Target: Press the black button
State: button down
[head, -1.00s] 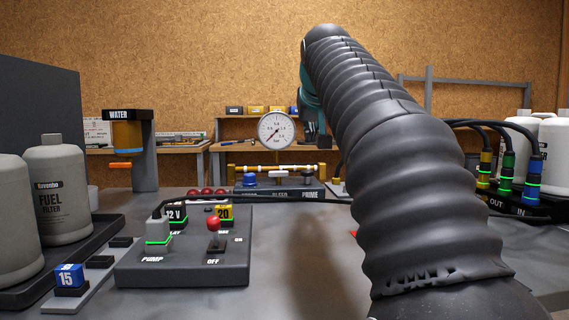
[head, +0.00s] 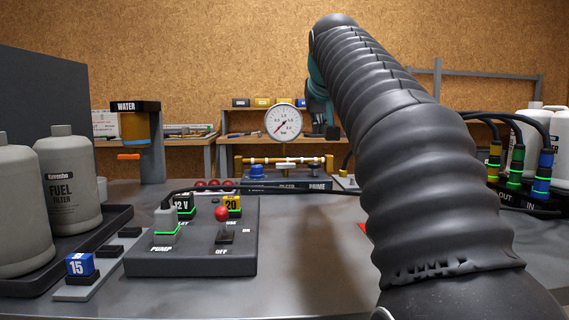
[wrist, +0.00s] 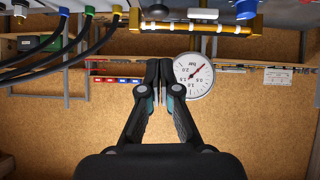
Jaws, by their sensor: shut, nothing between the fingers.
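The black button (wrist: 155,11) shows in the upside-down wrist view as a dark round cap at the top edge, beside a white handle and a blue knob. It sits on the valve panel with the PRIME label (head: 317,186) in the head view, where the button itself is small and hard to make out. My gripper (wrist: 159,63) is shut and empty, its fingers together. In the wrist view the fingertips are apart from the button and lie next to the gauge. In the head view my gripper (head: 331,131) is partly hidden by my arm, above the panel.
A pressure gauge (head: 284,122) and a yellow pipe (head: 260,160) stand at the panel. A control box (head: 190,255) with a red-tipped lever is front left. Fuel filter bottles (head: 70,185) stand far left. Cables with coloured connectors (head: 515,165) are at right. The table's middle is mostly clear.

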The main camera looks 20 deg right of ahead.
jog(key=shift+w+a+r+g+p, duration=0.15)
jog(key=shift+w+r+g+p, duration=0.15)
jog(key=shift+r+p, duration=0.35)
jog(key=shift+w+a+r+g+p, duration=0.2)
jog(key=shift+w+r+p, duration=0.15)
jog(key=shift+r+p, duration=0.25)
jog(key=b, duration=0.3)
send_over(314, 169)
jog(key=s, duration=0.1)
jog(key=f, duration=0.9)
jog(key=shift+a, duration=0.4)
jog(key=shift+d+f+h, duration=0.15)
jog(key=shift+f+h, duration=0.15)
jog(key=shift+f, duration=0.45)
